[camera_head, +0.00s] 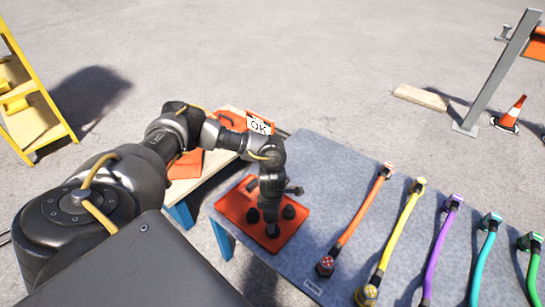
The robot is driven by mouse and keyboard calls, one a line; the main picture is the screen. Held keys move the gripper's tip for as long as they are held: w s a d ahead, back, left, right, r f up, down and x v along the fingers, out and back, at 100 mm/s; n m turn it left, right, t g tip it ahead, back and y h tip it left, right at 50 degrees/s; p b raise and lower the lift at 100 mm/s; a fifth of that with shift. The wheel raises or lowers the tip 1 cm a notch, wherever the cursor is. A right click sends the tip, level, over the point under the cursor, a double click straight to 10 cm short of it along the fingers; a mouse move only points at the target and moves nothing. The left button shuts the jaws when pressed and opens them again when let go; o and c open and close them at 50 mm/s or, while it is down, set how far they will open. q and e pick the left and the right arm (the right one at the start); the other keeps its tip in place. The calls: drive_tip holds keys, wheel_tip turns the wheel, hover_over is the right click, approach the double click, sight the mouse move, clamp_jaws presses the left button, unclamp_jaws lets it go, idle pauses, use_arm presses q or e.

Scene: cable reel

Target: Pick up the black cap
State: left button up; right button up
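Several small black caps sit on an orange tray (291,233) at the left end of the grey table. One black cap (253,215) is left of my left gripper, another cap (289,212) is right of it, and a third cap (272,231) is just below it in the picture. My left gripper (270,215) points down over the tray, among these caps. Its fingers are dark and small, so I cannot tell whether they are open or touch a cap. My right gripper is not in view.
Orange, yellow, purple, teal and green cables lie across the grey table (330,160), the orange cable (357,218) nearest the tray. A yellow ladder (38,115) is far left.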

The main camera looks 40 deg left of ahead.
use_arm(q)
drive_tip(key=shift+d+f, duration=0.2)
drive_tip(key=shift+f, duration=1.1)
drive_tip(key=shift+d+f, duration=0.15)
drive_tip(key=shift+f, duration=1.15)
drive_tip(key=c, duration=1.2)
